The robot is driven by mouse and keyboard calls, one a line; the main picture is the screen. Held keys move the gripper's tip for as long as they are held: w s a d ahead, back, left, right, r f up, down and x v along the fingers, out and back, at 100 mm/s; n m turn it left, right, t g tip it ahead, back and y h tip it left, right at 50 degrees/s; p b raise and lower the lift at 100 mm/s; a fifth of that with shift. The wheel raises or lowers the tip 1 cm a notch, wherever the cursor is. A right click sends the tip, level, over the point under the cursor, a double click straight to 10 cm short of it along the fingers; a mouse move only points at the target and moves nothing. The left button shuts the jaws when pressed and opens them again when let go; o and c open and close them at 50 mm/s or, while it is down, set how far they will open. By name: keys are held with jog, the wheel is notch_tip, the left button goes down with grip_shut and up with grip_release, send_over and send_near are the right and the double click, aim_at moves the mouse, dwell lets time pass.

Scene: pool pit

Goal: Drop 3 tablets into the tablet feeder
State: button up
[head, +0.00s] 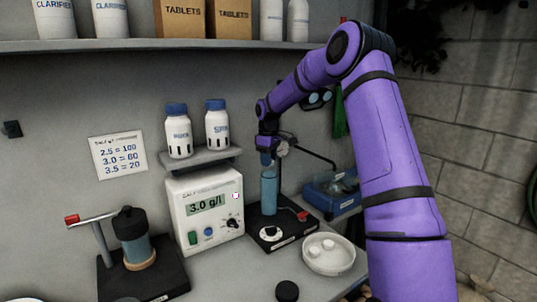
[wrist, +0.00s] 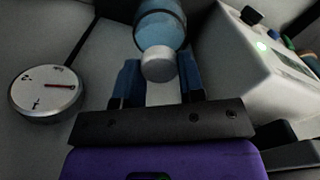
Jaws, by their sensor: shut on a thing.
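My gripper (head: 267,160) is shut on a white round tablet and points down just above an upright translucent blue tube (head: 269,192) on a black base. The wrist view shows the tablet (wrist: 158,64) between the blue fingertips, with the blue tube (wrist: 160,25) just beyond it. This tube looks like the tablet feeder, but I read no label on it. Its inside is hidden. White tablets (head: 328,244) lie in a shallow white dish (head: 345,265) to the right of the base.
A white meter (head: 205,210) reading 3.0 g/l stands left of the tube. A second blue cylinder with a black lid (head: 131,222) stands further left. A blue case (head: 330,196) is behind the dish. A round dial (wrist: 46,93) shows near my gripper. A black knob (head: 287,291) lies in front.

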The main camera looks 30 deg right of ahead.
jog(key=shift+f, duration=0.35)
dwell(0.3)
jog(key=o, duration=1)
jog(key=shift+r, duration=3)
